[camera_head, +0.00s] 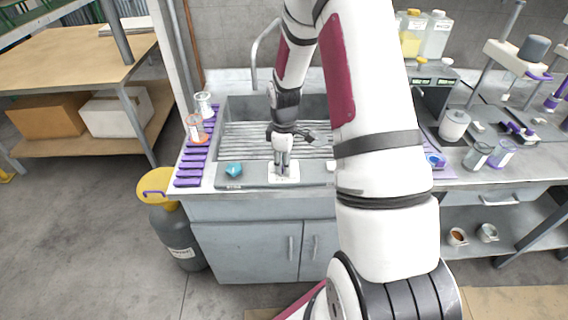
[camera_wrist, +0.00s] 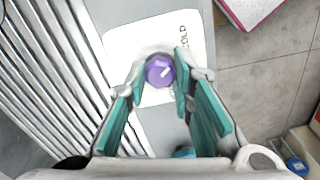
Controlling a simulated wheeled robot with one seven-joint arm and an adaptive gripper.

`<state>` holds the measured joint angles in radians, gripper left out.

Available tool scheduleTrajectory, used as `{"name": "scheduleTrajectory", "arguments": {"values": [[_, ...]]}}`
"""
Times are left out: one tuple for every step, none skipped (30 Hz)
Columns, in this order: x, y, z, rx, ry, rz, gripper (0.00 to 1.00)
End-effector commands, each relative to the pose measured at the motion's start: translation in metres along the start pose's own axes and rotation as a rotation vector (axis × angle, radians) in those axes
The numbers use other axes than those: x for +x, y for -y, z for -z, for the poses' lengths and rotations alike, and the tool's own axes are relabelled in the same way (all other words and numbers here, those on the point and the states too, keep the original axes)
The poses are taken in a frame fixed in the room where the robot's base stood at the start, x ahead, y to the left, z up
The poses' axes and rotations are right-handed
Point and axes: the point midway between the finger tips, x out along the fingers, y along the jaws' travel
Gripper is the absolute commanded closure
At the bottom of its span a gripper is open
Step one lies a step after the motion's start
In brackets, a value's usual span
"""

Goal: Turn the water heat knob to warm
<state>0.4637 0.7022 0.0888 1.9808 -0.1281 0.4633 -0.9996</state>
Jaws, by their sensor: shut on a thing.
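The water heat knob is purple with a white pointer mark and sits between my fingertips in the wrist view (camera_wrist: 160,71). My gripper (camera_wrist: 158,76) is shut on the knob, with a finger on each side. In the head view my gripper (camera_head: 283,163) points down onto the white plate (camera_head: 284,177) at the front edge of the sink; the knob is hidden there by the fingers.
The metal sink (camera_head: 235,105) with its slatted base lies behind the plate. A teal object (camera_head: 234,170) sits left of it on the sink's front edge. A purple rack (camera_head: 190,170) with glassware stands further left. A yellow-topped gas cylinder (camera_head: 172,225) stands on the floor.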

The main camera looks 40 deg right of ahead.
Motion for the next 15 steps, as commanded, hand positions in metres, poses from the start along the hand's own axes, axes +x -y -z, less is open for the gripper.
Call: {"name": "scheduleTrajectory", "arguments": {"values": [[0.0, 0.0002, -0.0001, 0.013, 0.001, 0.0, 1.0], [0.0001, 0.0002, -0.0001, 0.023, 0.001, 0.0, 1.0], [0.0001, 0.0002, -0.0001, 0.041, 0.001, 0.0, 1.0], [0.0001, 0.0002, -0.0001, 0.056, 0.001, 0.001, 1.0], [0.0001, 0.0002, -0.0002, 0.072, 0.001, 0.001, 1.0], [0.0002, 0.0002, -0.0003, 0.097, 0.001, 0.001, 1.0], [0.0002, 0.0001, -0.0003, 0.117, 0.001, 0.001, 1.0], [0.0002, 0.0001, -0.0004, 0.139, 0.001, 0.001, 1.0], [0.0002, 0.0002, -0.0003, 0.17, 0.002, 0.001, 1.0], [0.0003, 0.0003, -0.0002, 0.195, 0.001, 0.001, 1.0], [0.0003, 0.0003, 0.0, 0.221, 0.001, 0.001, 1.0], [0.0004, 0.0004, 0.0, 0.258, 0.001, 0.001, 1.0], [0.0004, 0.0004, -0.0001, 0.285, 0.002, 0.001, 1.0], [0.0005, 0.0004, -0.0001, 0.313, 0.002, 0.001, 1.0], [0.0005, 0.0005, 0.0, 0.351, 0.002, 0.001, 1.0]]}}
